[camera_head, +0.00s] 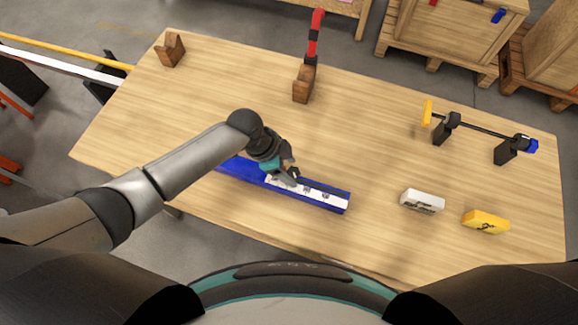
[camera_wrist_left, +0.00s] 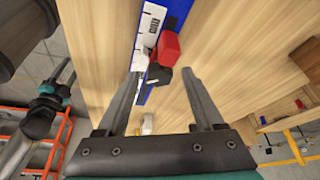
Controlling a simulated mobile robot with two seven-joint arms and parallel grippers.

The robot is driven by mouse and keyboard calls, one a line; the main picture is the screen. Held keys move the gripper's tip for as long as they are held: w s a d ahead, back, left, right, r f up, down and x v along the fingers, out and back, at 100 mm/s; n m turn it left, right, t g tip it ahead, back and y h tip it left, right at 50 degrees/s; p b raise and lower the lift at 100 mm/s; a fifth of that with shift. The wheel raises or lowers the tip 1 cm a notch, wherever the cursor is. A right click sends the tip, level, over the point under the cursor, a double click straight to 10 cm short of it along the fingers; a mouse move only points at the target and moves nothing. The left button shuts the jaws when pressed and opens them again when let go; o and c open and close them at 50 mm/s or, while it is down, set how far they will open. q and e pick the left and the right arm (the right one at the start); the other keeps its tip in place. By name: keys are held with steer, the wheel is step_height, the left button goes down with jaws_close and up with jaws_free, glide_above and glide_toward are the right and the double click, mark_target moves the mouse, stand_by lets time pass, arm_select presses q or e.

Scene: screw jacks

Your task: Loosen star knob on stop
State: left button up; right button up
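A blue rail (camera_head: 330,203) with a white printed strip (camera_head: 318,193) lies near the table's front edge; it also shows in the left wrist view (camera_wrist_left: 178,10). My left gripper (camera_head: 287,178) is low over the rail's middle. In the left wrist view my left gripper (camera_wrist_left: 163,88) has its two fingers spread wide. A red block-like part (camera_wrist_left: 168,47) and a black part (camera_wrist_left: 157,74) sit on the rail, ahead of and between the fingers, with no clear contact. I cannot tell which is the star knob. In the head view the gripper hides them. My right gripper is not in view.
On the wooden table (camera_head: 380,130) stand a white block (camera_head: 422,201), a yellow block (camera_head: 485,222), a black bar on supports (camera_head: 480,130), a wooden block with a red-handled tool (camera_head: 304,82) and another wooden block (camera_head: 172,50).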

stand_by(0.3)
arm_select(q)
steer(key=p+v, duration=0.1)
steer(key=v, duration=1.4)
steer(key=shift+r+p, duration=0.15)
steer(key=shift+p, duration=0.15)
